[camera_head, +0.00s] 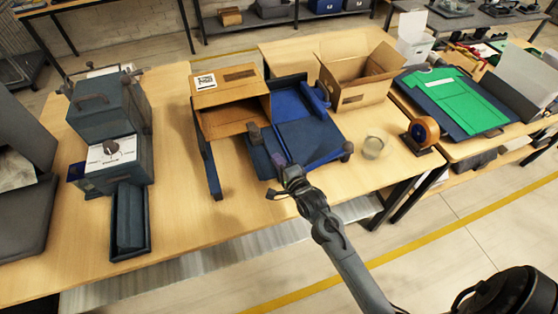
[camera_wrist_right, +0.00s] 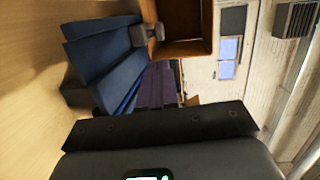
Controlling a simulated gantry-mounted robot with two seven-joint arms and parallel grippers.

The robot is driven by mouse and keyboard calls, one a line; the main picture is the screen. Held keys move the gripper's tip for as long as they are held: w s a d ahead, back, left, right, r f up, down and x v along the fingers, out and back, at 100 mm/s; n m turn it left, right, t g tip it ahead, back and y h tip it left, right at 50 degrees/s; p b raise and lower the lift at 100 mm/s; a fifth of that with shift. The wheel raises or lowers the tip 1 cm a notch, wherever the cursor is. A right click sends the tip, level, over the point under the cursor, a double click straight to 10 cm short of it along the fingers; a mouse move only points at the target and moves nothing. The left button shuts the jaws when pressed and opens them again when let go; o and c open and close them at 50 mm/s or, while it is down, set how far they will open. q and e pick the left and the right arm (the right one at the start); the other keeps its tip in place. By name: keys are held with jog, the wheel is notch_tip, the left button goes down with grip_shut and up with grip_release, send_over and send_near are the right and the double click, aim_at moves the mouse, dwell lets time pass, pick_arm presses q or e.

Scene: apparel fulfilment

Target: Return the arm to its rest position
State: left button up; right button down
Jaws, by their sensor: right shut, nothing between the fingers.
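My right arm comes in from the lower right of the head view. Its gripper (camera_head: 285,180) is at the front edge of a blue folding fixture (camera_head: 308,138) on the table. The gripper is shut with nothing held. In the right wrist view the blue panels (camera_wrist_right: 105,60) of the fixture lie close in front, with a cardboard box (camera_wrist_right: 185,22) beyond. Whether the gripper touches the fixture, I cannot tell. The fingertips are hidden in the wrist view. My left gripper does not show in the head view.
A cardboard box with a label (camera_head: 228,98) stands left of the fixture, and an open box (camera_head: 358,82) stands behind it. A tape dispenser (camera_head: 422,134) and a clear round object (camera_head: 375,145) are to the right. A grey-blue machine (camera_head: 112,110) stands left. The front-middle wooden tabletop (camera_head: 185,215) is clear.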

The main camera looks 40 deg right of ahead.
jog(key=shift+s, duration=0.1)
dwell(0.4)
jog(key=shift+n+g+y, duration=0.4)
jog(key=shift+n, duration=0.1)
jog(key=s+f, duration=0.2)
jog(key=s+a+f, duration=0.1)
jog(key=s+f, duration=0.1)
jog(key=shift+s+f, duration=0.15)
jog(key=shift+f, duration=0.1)
jog(key=s+a+n+g+y, duration=0.1)
jog(key=s+a+n+g, duration=0.5)
jog(key=s+n, duration=0.6)
jog(key=s+a+n+g+y, duration=0.2)
jog(key=s+a+n+g, duration=0.4)
jog(key=s+n, duration=0.5)
notch_tip(320, 180, up, 30)
jog(key=s+m+p, duration=0.1)
jog(key=p, duration=2.8)
jog(key=shift+s+d+m, duration=0.15)
jog(key=shift+s+m, duration=0.25)
